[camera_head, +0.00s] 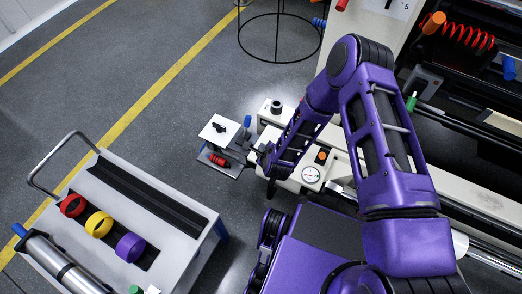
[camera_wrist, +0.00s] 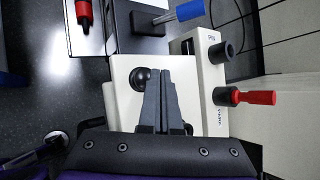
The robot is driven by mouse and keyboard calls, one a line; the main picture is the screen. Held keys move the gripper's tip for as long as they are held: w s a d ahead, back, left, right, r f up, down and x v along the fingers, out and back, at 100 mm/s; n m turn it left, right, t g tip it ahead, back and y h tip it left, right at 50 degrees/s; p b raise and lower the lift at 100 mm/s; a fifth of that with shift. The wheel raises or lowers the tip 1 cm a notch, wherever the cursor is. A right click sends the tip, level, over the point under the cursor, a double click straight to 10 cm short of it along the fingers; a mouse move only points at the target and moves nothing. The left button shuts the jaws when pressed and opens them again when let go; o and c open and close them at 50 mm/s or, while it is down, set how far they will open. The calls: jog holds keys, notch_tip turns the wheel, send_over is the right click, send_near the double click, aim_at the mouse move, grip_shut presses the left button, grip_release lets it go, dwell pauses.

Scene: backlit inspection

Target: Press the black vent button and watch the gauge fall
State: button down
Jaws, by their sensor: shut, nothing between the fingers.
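My gripper (camera_wrist: 163,74) is shut and empty, its fingers side by side over a white housing. In the wrist view a round black button (camera_wrist: 139,79) stands on that housing, just left of the fingertips. I take it for the vent button, but no label on it is readable. I cannot tell whether the fingers touch it. In the head view my gripper (camera_head: 257,149) is above the white machine's left end and the button is hidden. The round white gauge (camera_head: 311,174) faces up on the machine. Its needle is too small to read.
A black knob (camera_wrist: 222,52) and a red handle (camera_wrist: 250,97) stick out right of the fingers. A blue handle (camera_wrist: 186,12) lies beyond them. A white trolley (camera_head: 185,240) with coloured rings stands at lower left. The grey floor between trolley and machine is clear.

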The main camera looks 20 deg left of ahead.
dwell(0.6)
jog(key=shift+f, duration=0.4)
jog(key=shift+f, duration=0.4)
dwell(0.4)
jog(key=shift+r, duration=0.1)
jog(key=shift+r+p, duration=0.45)
jog(key=shift+r, duration=0.3)
jog(key=shift+r+p, duration=1.55)
jog(key=shift+r, duration=0.9)
jog(key=shift+d, duration=0.1)
